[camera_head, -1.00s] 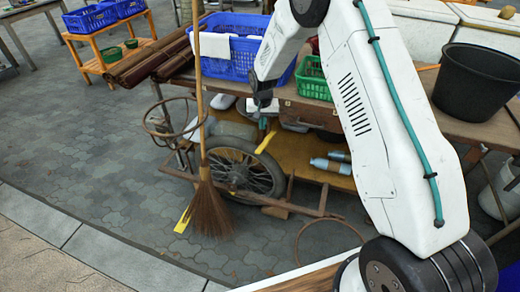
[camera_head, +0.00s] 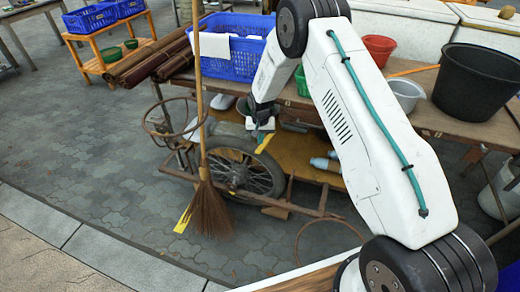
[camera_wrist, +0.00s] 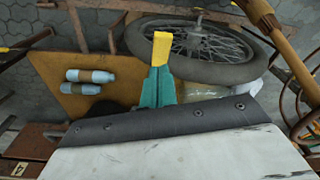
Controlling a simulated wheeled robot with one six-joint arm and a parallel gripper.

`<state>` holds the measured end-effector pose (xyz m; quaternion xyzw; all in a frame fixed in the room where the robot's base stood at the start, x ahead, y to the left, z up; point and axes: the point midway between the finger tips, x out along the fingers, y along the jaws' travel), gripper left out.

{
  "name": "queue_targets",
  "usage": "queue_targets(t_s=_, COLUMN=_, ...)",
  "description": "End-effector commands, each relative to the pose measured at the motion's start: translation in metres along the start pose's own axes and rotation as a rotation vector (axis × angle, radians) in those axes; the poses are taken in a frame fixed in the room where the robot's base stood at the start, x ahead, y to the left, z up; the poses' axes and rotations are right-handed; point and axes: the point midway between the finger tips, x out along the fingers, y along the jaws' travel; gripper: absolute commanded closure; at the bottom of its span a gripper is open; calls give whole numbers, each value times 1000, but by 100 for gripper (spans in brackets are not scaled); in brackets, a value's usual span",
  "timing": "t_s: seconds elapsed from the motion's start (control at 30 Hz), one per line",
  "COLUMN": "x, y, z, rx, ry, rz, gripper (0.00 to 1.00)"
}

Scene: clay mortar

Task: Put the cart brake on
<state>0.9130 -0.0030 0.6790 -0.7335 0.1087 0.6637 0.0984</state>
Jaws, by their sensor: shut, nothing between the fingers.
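A yellow lever end (camera_head: 264,144), likely the brake handle, stands above the wheel, just below my gripper (camera_head: 261,132). In the wrist view, the yellow end (camera_wrist: 162,48) lies right at the tips of my teal fingers (camera_wrist: 158,72), beside the wheel (camera_wrist: 205,50). The fingers are shut together with nothing between them. I cannot tell whether they touch the yellow end. The fingers hide the lever's lower part in the wrist view.
A broom (camera_head: 208,205) leans in front of the wheel, beside a rusty ring (camera_head: 160,118). A yellow piece (camera_head: 183,219) shows low by the broom. Blue bottles (camera_head: 325,164) lie on the lower shelf. A blue crate (camera_head: 235,60) and black bucket (camera_head: 475,85) stand on top.

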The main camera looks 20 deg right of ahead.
Motion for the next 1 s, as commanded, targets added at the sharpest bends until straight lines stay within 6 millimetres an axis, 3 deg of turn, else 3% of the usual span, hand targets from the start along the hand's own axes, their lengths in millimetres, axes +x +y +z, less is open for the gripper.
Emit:
queue_targets(t_s=0.3, x=31, y=0, z=0, rx=0, ry=0, rz=0, gripper=100)
queue_targets(t_s=0.8, x=36, y=1, z=0, rx=0, ry=-1, rz=0, gripper=100)
queue_targets(t_s=1.0, x=52, y=1, z=3, rx=0, ry=-3, rz=1, gripper=100)
